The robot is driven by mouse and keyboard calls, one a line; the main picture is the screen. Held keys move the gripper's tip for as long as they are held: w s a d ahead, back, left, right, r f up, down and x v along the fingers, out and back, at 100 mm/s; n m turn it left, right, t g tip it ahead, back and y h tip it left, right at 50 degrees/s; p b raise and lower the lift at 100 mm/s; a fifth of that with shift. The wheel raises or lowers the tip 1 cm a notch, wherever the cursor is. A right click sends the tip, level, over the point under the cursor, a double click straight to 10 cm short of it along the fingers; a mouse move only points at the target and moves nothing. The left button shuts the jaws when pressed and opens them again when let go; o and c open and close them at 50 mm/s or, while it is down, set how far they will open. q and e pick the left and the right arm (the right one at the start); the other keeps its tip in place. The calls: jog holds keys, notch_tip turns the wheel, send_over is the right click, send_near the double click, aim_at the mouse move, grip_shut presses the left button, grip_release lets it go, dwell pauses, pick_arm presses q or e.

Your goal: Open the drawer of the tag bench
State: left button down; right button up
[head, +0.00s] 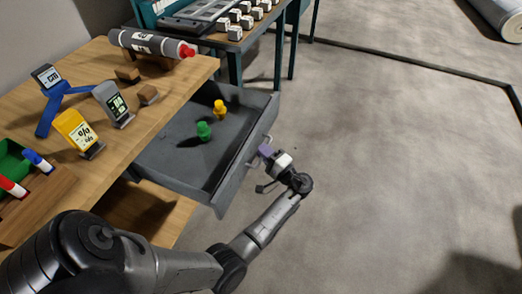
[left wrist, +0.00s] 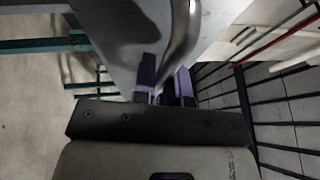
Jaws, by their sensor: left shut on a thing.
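The tag bench (head: 75,85) is a wooden-topped bench at the left of the head view. Its grey drawer (head: 175,160) stands well out from under the top, with a green piece (head: 204,131) and a yellow piece (head: 220,108) inside. My left gripper (head: 266,151) is at the drawer's front, shut on the drawer handle (head: 257,152). In the left wrist view the purple fingertips (left wrist: 165,85) close around the curved metal handle (left wrist: 184,35), with the grey drawer front (left wrist: 115,40) behind it. My right gripper is not in view.
On the bench top are a grey roll (head: 145,41) with a red end, a yellow tag device (head: 76,131), a grey tag device (head: 113,102) and a blue stand (head: 55,105). A teal-framed table (head: 235,45) stands behind. The floor (head: 390,150) to the right is clear.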

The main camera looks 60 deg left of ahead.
pick_arm(q)
jog(key=shift+d, duration=0.1)
dwell(0.3)
jog(key=c, duration=1.2)
grip_release()
jog(key=shift+w, duration=0.1)
jog(key=shift+p+v, duration=0.85)
jog(key=shift+v, duration=6.1)
jog(key=shift+w, duration=0.1)
